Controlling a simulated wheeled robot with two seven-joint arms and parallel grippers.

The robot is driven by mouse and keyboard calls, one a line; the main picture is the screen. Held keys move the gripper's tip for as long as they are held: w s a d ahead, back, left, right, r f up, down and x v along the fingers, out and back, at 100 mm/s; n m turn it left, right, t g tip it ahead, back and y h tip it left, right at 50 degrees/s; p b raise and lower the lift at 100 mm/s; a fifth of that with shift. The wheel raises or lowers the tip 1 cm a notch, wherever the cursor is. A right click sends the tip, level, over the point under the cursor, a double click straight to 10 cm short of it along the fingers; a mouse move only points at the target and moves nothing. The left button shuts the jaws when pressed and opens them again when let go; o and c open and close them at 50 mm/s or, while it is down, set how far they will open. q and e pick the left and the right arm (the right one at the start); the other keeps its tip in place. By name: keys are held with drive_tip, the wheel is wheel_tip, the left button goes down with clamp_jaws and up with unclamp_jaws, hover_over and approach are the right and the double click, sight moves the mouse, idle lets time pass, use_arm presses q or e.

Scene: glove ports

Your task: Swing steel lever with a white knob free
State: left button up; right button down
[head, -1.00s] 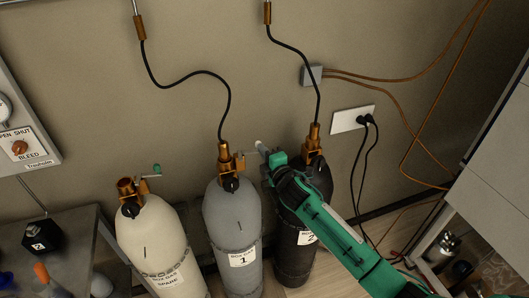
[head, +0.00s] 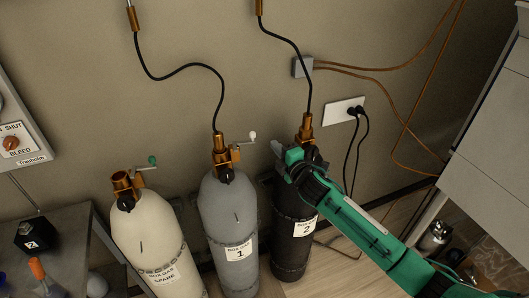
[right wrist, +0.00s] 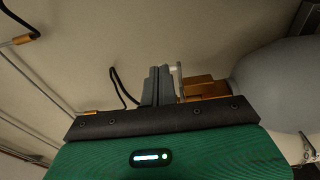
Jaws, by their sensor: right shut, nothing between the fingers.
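The steel lever with a white knob (head: 251,137) sticks out to the right from the brass valve (head: 221,150) on top of the grey cylinder labelled 1 (head: 229,205). My right gripper (head: 278,148) is shut and empty. It is to the right of the knob, with a small gap between them in the head view. In the right wrist view the shut fingers (right wrist: 157,86) are close beside the pale lever (right wrist: 177,80) and the brass valve (right wrist: 203,87). I cannot tell there whether they touch the lever. My left gripper is out of view.
The black cylinder labelled 2 (head: 292,240) stands behind my right arm. A cream spare cylinder (head: 151,240) has a green-knobbed lever (head: 152,161). Black hoses (head: 306,70) rise along the wall. A side table (head: 75,225) stands left and a cabinet (head: 490,175) right.

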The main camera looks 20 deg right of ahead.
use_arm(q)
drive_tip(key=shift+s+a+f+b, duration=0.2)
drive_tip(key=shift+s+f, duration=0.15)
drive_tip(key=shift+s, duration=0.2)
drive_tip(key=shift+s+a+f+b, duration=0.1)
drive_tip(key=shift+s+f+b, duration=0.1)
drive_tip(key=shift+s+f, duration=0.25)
use_arm(e)
drive_tip(key=d, duration=0.3)
drive_tip(key=shift+s, duration=0.4)
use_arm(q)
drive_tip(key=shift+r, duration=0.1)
use_arm(e)
drive_tip(key=shift+r, duration=0.1)
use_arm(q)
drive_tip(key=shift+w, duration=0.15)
